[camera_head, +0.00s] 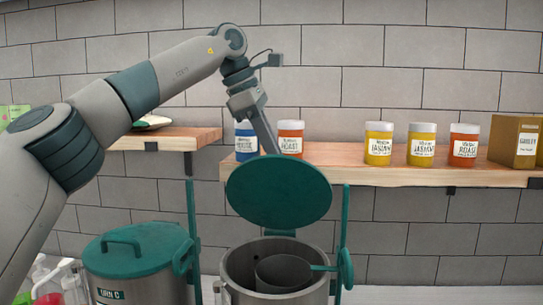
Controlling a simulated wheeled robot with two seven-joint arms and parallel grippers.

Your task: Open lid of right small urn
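The right urn (238,268) is a grey metal pot at the bottom centre. Its round green lid (280,190) stands raised and tilted back above the pot, so the mouth is uncovered. A smaller grey vessel (283,274) with a green handle shows inside. My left arm comes in from the left and bends down from above. My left gripper (268,140) reaches down to the top edge of the lid. Its fingertips are hidden behind the lid, so I cannot tell whether it grips or only touches it. My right gripper is not in view.
The left urn (135,288), labelled URN C, has its green lid (136,249) shut. A wooden shelf (340,173) behind holds several labelled jars (421,145) and a brown box (515,142). Another shelf (172,138) is at left. Clear space lies right of the right urn.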

